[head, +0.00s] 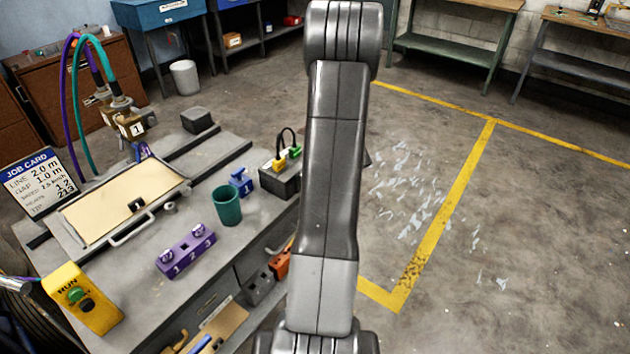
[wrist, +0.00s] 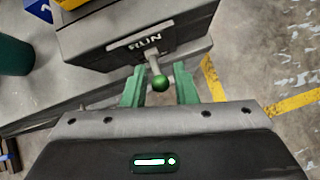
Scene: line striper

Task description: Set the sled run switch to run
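In the wrist view a dark box (wrist: 90,40) carries a pale label reading RUN (wrist: 145,37). A short metal switch lever with a green ball end (wrist: 160,84) sticks out below the label. My gripper (wrist: 159,88) is open, its two green fingers on either side of the ball with a visible gap each side. I cannot tell which position the lever is in. In the head view the dark box (head: 277,182), with yellow and green plugs on top, stands at the bench's right edge. The lever and my gripper are hidden behind my arm there.
A teal cup (head: 227,206), a blue block marked 1 (head: 241,183) and a purple numbered block (head: 186,254) stand near the box. A yellow box marked RUN (head: 83,298) with a green button is at front left. Open floor lies to the right.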

